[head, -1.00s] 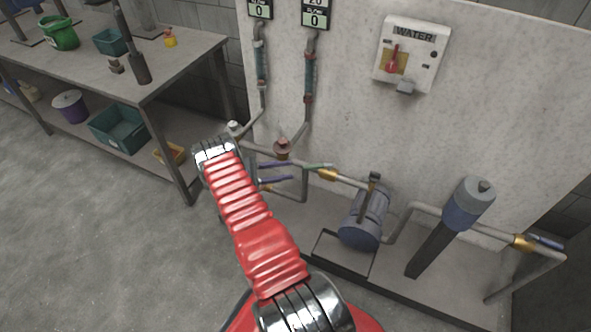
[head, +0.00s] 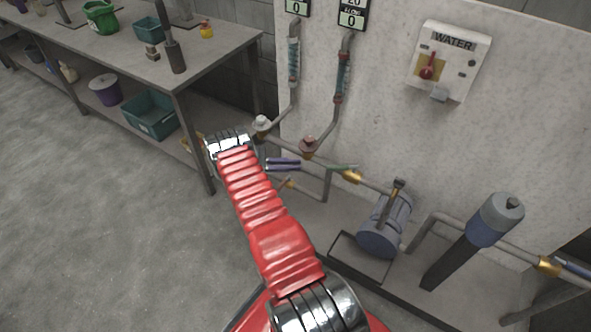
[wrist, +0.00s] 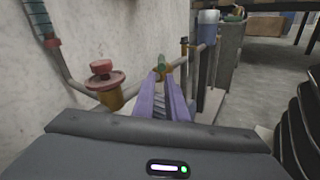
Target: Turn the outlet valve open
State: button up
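A brass valve (head: 352,177) with a green lever (head: 341,167) sits on the pipe left of the blue pump; the lever points left, along the pipe. No label marks it as the outlet. My gripper (head: 299,163) has two purple fingers and is just left of the lever, apart from it in the head view. In the wrist view my gripper (wrist: 162,75) has its fingertips apart, with the green lever (wrist: 161,60) ahead between them, seen nearly end-on. I see nothing held. Another brass valve (head: 549,266) with a blue lever (head: 573,268) is at the far right.
A red handwheel (head: 309,145) is close to my gripper's left, also in the wrist view (wrist: 101,74). The blue pump (head: 384,226) and a grey-blue cylinder (head: 494,220) stand right. A concrete panel (head: 400,130) is behind; a workbench (head: 215,55) is left. Floor is open left.

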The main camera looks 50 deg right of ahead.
jog(key=w+a+r+t+y, duration=0.1)
jog(key=a+r, duration=0.1)
jog(key=r, duration=0.2)
jog(key=w+a+r+m+t, duration=0.1)
jog(key=w+a+r, duration=0.1)
jog(key=r, duration=0.3)
jog(key=w+a+r+t+y, duration=0.1)
jog(key=w+a+r, duration=0.1)
jog(key=r, duration=0.3)
jog(key=shift+w+a+r+m+y, duration=0.1)
jog(key=shift+a+r+m+y, duration=0.2)
jog(key=shift+a+m, duration=0.1)
grip_shut()
jog(key=a+r+m+t+y, duration=0.15)
jog(key=a+r+t, duration=0.35)
jog(key=a+r, duration=0.75)
jog(key=s+a+r+t+y, duration=0.2)
jog(key=s+a+r+t, duration=0.1)
jog(key=a, duration=0.5)
jog(key=s+a+r+m+t+y, duration=0.1)
jog(key=s+a+r+t, duration=0.3)
jog(key=s+a, duration=0.4)
jog(key=s+a+r+m+t+y, duration=0.1)
jog(key=s+a+r+t+y, duration=0.3)
jog(key=a, duration=0.5)
jog(key=shift+s+a+r, duration=0.3)
jog(key=shift+s+r, duration=0.2)
jog(key=shift+s, duration=0.5)
jog(key=shift+d, duration=0.1)
